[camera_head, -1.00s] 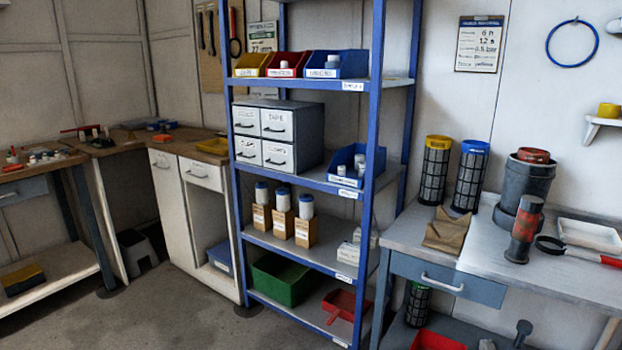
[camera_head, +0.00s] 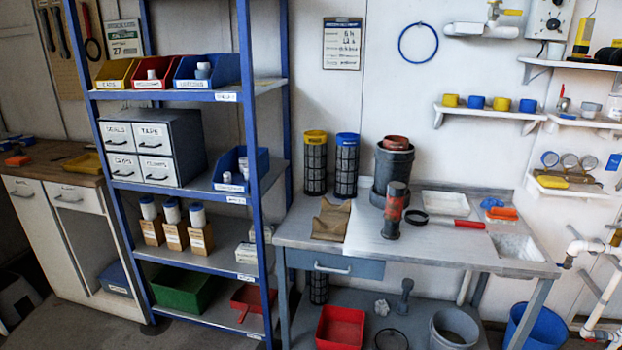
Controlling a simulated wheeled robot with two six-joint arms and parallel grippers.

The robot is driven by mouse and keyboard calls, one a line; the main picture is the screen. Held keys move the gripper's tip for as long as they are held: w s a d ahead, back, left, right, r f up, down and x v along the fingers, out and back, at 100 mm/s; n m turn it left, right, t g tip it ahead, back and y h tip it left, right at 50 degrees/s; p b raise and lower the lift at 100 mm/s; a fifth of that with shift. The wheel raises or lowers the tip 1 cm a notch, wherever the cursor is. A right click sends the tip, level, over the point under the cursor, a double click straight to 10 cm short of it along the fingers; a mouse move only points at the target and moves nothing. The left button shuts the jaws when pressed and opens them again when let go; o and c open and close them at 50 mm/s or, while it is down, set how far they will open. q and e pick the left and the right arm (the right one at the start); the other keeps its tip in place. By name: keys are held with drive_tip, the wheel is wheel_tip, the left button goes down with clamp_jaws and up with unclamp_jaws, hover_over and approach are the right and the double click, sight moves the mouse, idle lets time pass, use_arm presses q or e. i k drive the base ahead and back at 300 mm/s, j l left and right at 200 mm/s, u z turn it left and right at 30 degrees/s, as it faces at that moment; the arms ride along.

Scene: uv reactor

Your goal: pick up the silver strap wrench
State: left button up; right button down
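A strap wrench with a dark loop (camera_head: 416,217) and a red handle (camera_head: 469,224) lies on the grey workbench (camera_head: 440,245), right of a dark upright cylinder. A tool with a dark ring (camera_head: 93,49) hangs on the pegboard at the far upper left, and its handle looks reddish. I cannot make out a strap wrench that is clearly silver. Neither of my grippers is in view.
A blue-framed shelf (camera_head: 250,170) with bins and drawers stands left of the workbench. Black filter cartridges (camera_head: 314,165), a dark pot (camera_head: 392,170) and a white tray (camera_head: 445,203) stand on the bench. A red bin (camera_head: 340,328) and grey bucket (camera_head: 453,330) are below.

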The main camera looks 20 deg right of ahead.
sight(461, 223)
drive_tip(key=z, duration=1.5)
drive_tip(key=i+l, duration=0.2)
drive_tip(key=l, duration=0.15)
drive_tip(key=i+l+u, duration=0.1)
drive_tip(key=l, duration=0.25)
drive_tip(key=i+l, duration=0.25)
drive_tip(key=l, duration=0.15)
drive_tip(key=i+l+u, duration=0.1)
drive_tip(key=l, duration=0.25)
drive_tip(key=i+l+u, duration=0.1)
drive_tip(key=i+l, duration=0.35)
drive_tip(key=l, duration=0.35)
drive_tip(key=i+l+u, duration=0.1)
drive_tip(key=l, duration=0.3)
drive_tip(key=i+l, duration=0.2)
drive_tip(key=l, duration=0.2)
